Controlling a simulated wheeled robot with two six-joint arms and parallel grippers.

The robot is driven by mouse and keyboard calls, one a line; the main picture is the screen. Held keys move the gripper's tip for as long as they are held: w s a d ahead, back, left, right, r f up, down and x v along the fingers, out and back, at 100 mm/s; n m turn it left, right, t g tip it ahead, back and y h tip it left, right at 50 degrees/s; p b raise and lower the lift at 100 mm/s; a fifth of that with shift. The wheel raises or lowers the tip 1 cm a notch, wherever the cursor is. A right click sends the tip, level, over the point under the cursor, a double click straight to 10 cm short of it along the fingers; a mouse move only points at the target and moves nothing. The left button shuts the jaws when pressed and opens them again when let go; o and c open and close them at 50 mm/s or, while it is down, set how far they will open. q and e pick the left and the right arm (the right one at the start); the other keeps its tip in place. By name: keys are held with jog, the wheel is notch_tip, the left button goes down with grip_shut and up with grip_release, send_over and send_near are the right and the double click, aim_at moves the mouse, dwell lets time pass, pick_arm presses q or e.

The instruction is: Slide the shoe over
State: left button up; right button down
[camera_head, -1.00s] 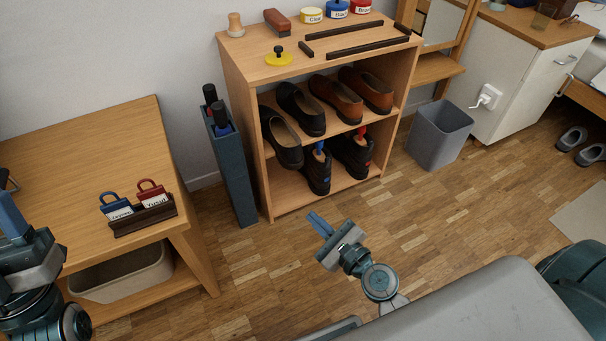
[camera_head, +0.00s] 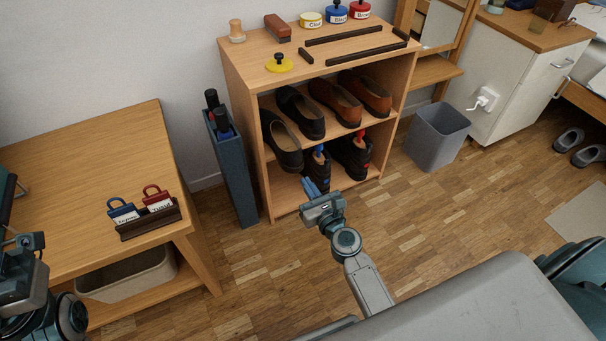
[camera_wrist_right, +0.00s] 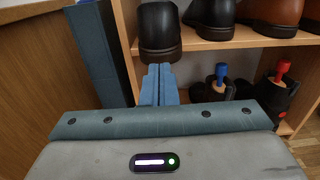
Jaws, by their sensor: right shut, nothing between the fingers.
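Two black shoes stand at the left of the middle shelf of the wooden rack. The leftmost black shoe (camera_head: 281,143) sits askew and juts out past the shelf's front edge; its heel shows in the right wrist view (camera_wrist_right: 159,32). The other black shoe (camera_head: 301,112) is beside it, with a brown pair (camera_head: 350,98) to the right. My right gripper (camera_head: 311,186) is shut and empty in front of the rack. In the wrist view its blue fingers (camera_wrist_right: 159,84) are together just below the jutting heel. My left gripper's fingers are not clearly visible at the left edge.
Dark shoes with blue and red shoe trees (camera_head: 351,157) stand on the bottom shelf. A tall blue-grey holder (camera_head: 233,175) stands close left of the rack. A grey bin (camera_head: 437,136) is to the right. The floor in front is clear.

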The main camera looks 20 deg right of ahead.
aim_at(298, 170)
jog(key=shift+w+a, duration=0.15)
jog(key=shift+w, duration=1.55)
jog(key=w, duration=0.8)
jog(key=shift+w+a, duration=0.4)
jog(key=shift+s, duration=0.15)
